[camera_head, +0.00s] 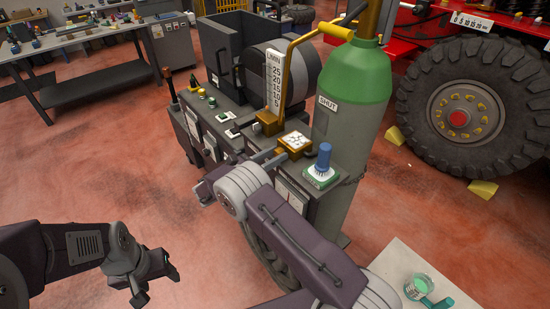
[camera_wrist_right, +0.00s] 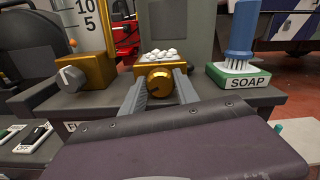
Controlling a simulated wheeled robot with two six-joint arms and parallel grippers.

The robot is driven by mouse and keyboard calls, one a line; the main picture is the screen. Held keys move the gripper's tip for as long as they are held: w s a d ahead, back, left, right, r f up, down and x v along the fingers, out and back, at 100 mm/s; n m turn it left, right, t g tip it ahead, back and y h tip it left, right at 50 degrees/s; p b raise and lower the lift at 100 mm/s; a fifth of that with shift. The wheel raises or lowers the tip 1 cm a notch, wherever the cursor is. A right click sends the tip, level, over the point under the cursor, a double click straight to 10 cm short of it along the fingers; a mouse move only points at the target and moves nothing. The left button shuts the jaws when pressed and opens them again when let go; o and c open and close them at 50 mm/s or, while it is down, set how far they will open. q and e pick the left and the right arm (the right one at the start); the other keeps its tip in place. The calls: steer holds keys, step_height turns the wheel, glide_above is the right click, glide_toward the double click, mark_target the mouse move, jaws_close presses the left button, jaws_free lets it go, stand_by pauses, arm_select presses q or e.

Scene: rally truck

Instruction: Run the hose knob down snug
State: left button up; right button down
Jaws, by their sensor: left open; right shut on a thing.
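A round golden knob (camera_wrist_right: 158,82) sits on the front of a gold block (camera_wrist_right: 145,60) in the right wrist view. My right gripper (camera_wrist_right: 160,90) is shut on this knob, one finger on each side of it. In the head view the gold block (camera_head: 294,142) has a white dial-like top, and my right gripper (camera_head: 272,157) reaches its front left side; the knob is hard to make out there. My left gripper (camera_head: 155,284) is open and empty over the floor at lower left. I cannot tell from the picture how tight the knob is.
A gold flowmeter base (camera_wrist_right: 85,72) with a grey knob and scale stands left of the block. A soap block with blue brush (camera_wrist_right: 240,68) stands right. A green-topped gas cylinder (camera_head: 352,85) rises behind. A pale table (camera_head: 390,268) holds a can. A truck wheel (camera_head: 468,105) stands at right.

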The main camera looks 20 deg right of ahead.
steer(key=m+b, duration=0.2)
steer(key=m, duration=0.1)
steer(key=shift+f, duration=0.15)
steer(key=shift+m+b, duration=1)
steer(key=shift+b, duration=0.05)
steer(key=c, duration=0.9)
jaws_free()
steer(key=shift+s+r, duration=0.1)
steer(key=shift+r, duration=0.1)
steer(key=shift+a, duration=0.1)
